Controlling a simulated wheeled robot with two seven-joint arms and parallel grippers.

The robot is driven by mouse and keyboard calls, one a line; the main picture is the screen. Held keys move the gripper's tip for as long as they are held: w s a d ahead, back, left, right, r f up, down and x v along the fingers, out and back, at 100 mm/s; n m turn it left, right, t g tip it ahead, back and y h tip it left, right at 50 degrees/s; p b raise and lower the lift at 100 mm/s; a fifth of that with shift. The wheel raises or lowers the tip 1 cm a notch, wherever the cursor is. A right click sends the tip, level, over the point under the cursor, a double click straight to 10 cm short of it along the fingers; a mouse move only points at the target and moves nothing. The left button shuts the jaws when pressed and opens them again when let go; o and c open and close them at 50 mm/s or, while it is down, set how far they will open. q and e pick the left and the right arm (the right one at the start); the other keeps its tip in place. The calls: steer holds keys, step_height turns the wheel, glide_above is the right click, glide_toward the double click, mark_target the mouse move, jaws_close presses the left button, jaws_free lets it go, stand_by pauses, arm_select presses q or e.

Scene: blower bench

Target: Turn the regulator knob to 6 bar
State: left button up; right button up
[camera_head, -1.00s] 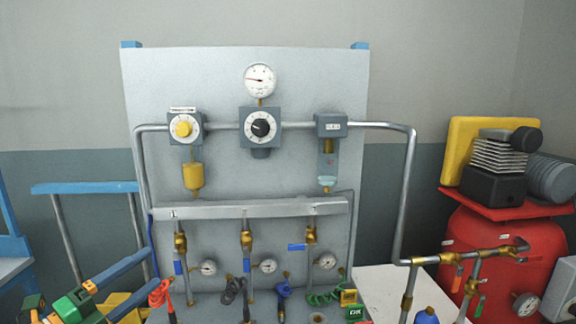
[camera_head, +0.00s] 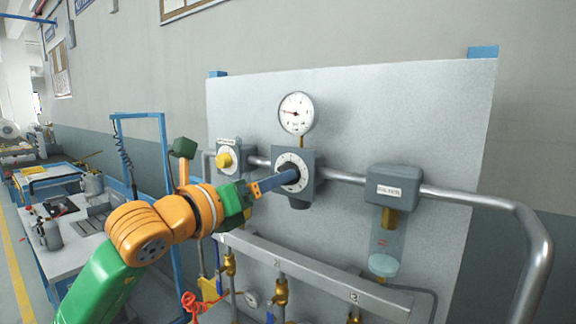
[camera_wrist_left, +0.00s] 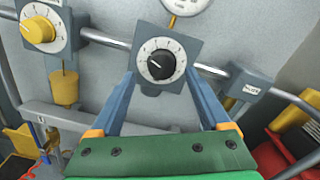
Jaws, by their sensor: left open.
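The regulator (camera_head: 312,180) is a grey box with a white dial on the pipe, mid-panel. Its black knob (camera_wrist_left: 161,66) shows in the left wrist view, its white mark pointing up-left; in the head view the fingers mostly cover it. The round gauge (camera_head: 296,113) stands above, with its red-brown needle pointing left. My left gripper (camera_head: 288,178) reaches in from the left with its fingertips at the dial. In the left wrist view the gripper (camera_wrist_left: 161,80) is open, one blue finger on each side below the knob, with visible gaps; contact cannot be told. My right gripper is out of view.
A yellow-knobbed unit (camera_head: 225,159) sits left of the regulator. A grey unit with a clear bowl (camera_head: 384,250) hangs to the right. The metal pipe (camera_head: 345,177) joins them. A manifold bar (camera_head: 310,277) with valves runs below. The panel between is bare.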

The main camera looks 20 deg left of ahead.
arm_select(q)
steer(key=x, duration=0.1)
steer(key=p+x, duration=0.1)
steer(key=x, duration=0.1)
steer(key=shift+d, duration=0.35)
steer(key=shift+a, duration=0.2)
jaws_close()
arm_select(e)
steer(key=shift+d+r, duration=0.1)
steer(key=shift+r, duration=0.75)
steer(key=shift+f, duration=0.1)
